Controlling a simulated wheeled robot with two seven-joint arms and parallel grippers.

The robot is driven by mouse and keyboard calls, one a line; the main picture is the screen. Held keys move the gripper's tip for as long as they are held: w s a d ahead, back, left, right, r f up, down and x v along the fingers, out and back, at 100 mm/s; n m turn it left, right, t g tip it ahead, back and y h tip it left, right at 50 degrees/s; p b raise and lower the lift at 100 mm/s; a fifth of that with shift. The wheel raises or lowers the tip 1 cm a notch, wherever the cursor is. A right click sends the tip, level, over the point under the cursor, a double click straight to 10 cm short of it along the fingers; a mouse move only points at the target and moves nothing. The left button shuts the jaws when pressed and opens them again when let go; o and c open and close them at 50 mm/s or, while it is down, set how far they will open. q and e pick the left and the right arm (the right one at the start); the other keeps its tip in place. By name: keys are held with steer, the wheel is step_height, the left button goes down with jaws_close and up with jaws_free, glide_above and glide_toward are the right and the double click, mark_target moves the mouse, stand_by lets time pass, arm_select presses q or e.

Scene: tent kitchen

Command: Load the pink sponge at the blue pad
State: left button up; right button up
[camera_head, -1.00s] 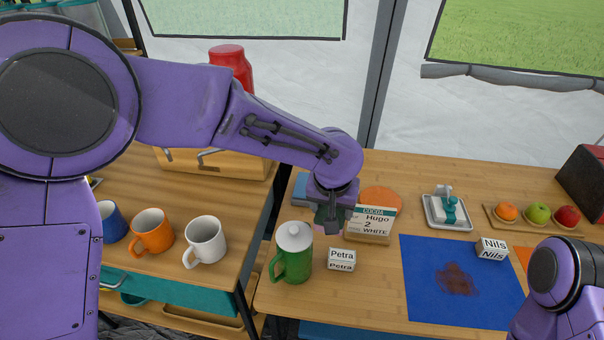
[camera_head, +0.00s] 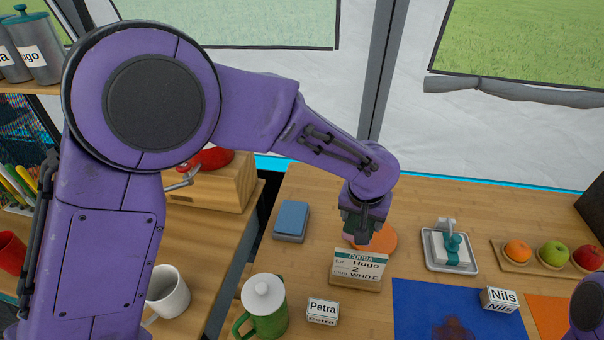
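My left gripper (camera_head: 362,232) points down above the back of the table, in front of an orange disc (camera_head: 383,240). A small pink edge, the pink sponge (camera_head: 348,238), shows at the left side of its fingertips; most of the sponge is hidden. The gripper looks shut on it. The blue pad (camera_head: 412,300) lies flat at the front right, cut off by the lower picture edge, with a dark brown stain (camera_head: 453,328) on it. The gripper is behind and left of the pad. Only a purple part of my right arm shows at the lower right; its gripper is out of view.
A cocoa sign (camera_head: 358,268) stands between gripper and pad. A Petra block (camera_head: 323,311), green jug (camera_head: 268,322) and blue block (camera_head: 291,221) are left. A Nils block (camera_head: 498,299) stands on the pad's edge. A white tray (camera_head: 434,255) and fruit board (camera_head: 505,262) are behind.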

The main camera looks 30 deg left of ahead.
arm_select(q)
steer(key=a, duration=0.1)
steer(key=w+a+p, duration=0.1)
steer(key=p, duration=0.1)
steer(key=shift+w+a+r+n, duration=0.25)
steer(key=shift+w+a+n, duration=0.05)
steer(key=shift+w+a, duration=0.1)
steer(key=w+a+f+n+p, duration=0.1)
steer(key=a+f+p, duration=0.1)
steer(key=a+p, duration=0.5)
steer(key=w+a+f+n+p, duration=0.1)
steer(key=w+a+f+p, duration=0.15)
steer(key=a, duration=0.85)
arm_select(e)
step_height(320, 180, up, 13)
arm_select(q)
steer(key=shift+y, duration=0.4)
steer(key=f+b, duration=0.6)
steer(key=shift+s+d, duration=0.2)
steer(key=shift+s, duration=0.15)
steer(key=shift+r, duration=0.1)
arm_select(e)
step_height(320, 180, down, 6)
steer(key=shift+s, duration=0.15)
arm_select(q)
steer(key=shift+s, duration=0.1)
